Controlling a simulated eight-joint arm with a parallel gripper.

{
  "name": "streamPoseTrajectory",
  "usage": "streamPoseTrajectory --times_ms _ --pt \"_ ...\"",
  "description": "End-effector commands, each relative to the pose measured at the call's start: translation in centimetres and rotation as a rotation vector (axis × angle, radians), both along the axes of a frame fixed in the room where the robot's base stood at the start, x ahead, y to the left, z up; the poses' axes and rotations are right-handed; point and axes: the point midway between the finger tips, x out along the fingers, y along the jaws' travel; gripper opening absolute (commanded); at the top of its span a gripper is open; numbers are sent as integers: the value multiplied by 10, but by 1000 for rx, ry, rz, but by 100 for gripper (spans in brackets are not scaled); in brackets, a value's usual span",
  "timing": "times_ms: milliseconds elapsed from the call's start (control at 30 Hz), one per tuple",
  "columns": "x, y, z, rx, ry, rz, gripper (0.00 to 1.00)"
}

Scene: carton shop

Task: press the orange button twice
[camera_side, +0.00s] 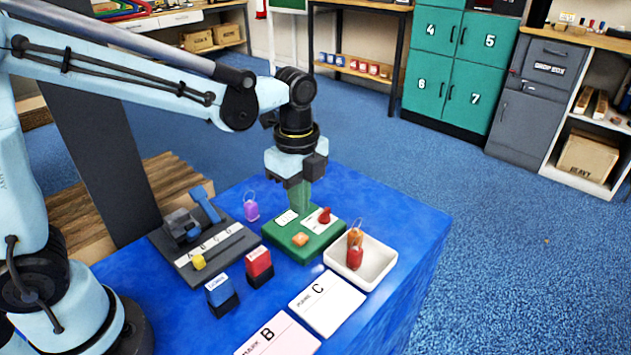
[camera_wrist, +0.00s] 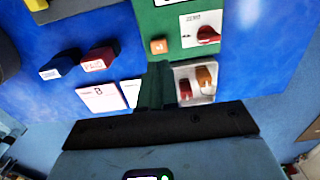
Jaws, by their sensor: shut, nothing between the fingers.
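The orange button (camera_side: 300,239) is a small block on the front part of a green panel (camera_side: 291,255). In the wrist view the orange button (camera_wrist: 158,46) shows clear of my fingers, near the left edge of the green panel (camera_wrist: 165,15). My gripper (camera_side: 299,207) is shut and empty and points down. In the side view its greenish fingers appear behind the button, over the panel's rear part; their height above it is hard to tell. In the wrist view my gripper (camera_wrist: 153,72) appears below the button, apart from it.
A red knob (camera_side: 324,216) sits on the same panel, right of the button. A white tray (camera_side: 384,264) with red and orange tagged items stands to the right. Red (camera_side: 259,266) and blue (camera_side: 221,294) blocks, a grey lettered rack (camera_side: 212,259) and a purple tagged item (camera_side: 251,211) lie left.

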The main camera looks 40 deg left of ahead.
Motion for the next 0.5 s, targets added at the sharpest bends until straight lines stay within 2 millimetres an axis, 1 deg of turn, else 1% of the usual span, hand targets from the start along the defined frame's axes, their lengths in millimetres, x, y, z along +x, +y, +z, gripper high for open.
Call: streamPoseTrajectory --times_ms 33,200,400,500 --pt "1 0 -8 0 0 0 0" --pt "0 0 -33 0 0 0 0" --pt "1 0 -54 0 -1 0 0" --pt "0 0 -60 0 -1 1 0"
